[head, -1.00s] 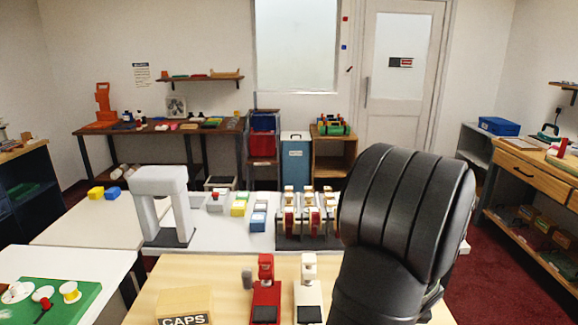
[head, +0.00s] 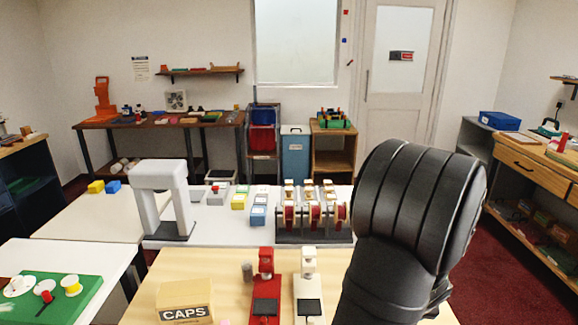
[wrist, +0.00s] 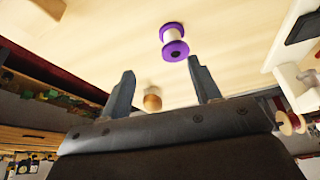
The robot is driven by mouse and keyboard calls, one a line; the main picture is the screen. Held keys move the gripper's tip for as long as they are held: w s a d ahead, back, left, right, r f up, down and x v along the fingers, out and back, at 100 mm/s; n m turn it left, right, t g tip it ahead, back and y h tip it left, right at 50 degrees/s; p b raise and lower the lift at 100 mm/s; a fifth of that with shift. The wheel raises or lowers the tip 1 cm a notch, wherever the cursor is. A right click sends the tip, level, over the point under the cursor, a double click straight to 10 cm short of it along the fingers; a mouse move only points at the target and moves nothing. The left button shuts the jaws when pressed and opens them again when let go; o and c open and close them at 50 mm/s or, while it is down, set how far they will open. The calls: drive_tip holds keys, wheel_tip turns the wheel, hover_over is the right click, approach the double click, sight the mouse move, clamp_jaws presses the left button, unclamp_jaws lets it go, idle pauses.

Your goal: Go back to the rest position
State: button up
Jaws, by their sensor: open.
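My gripper (wrist: 163,86) shows in the wrist view with its two fingers apart and nothing held between them. A white spool with purple rims (wrist: 174,42) is on the pale wood top beyond the fingertips. A small round tan and white thing (wrist: 152,102) shows between the fingers, apart from both; I cannot tell what it is. In the head view my black arm fills the lower right, and the gripper itself is out of sight there.
In the head view a CAPS box (head: 184,303), a red stand (head: 266,290) and a white stand (head: 308,288) are on the front table, left of my arm. Behind them are a spool rack (head: 314,222) and a grey arch (head: 163,200). A green board (head: 55,300) lies left.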

drive_tip(key=s+d+r, duration=0.4)
drive_tip(key=s+r, duration=0.2)
drive_tip(key=s, duration=0.1)
wheel_tip(320, 180, up, 10)
drive_tip(key=f, duration=0.1)
drive_tip(key=w+a+n+y, duration=0.1)
drive_tip(key=w+a+n, duration=0.1)
drive_tip(key=w+a, duration=0.6)
drive_tip(key=w+r, duration=0.1)
drive_tip(key=w, duration=0.2)
drive_tip(key=shift+w+a+n, duration=0.2)
drive_tip(key=shift+a+n, duration=0.05)
drive_tip(key=shift+n, duration=0.15)
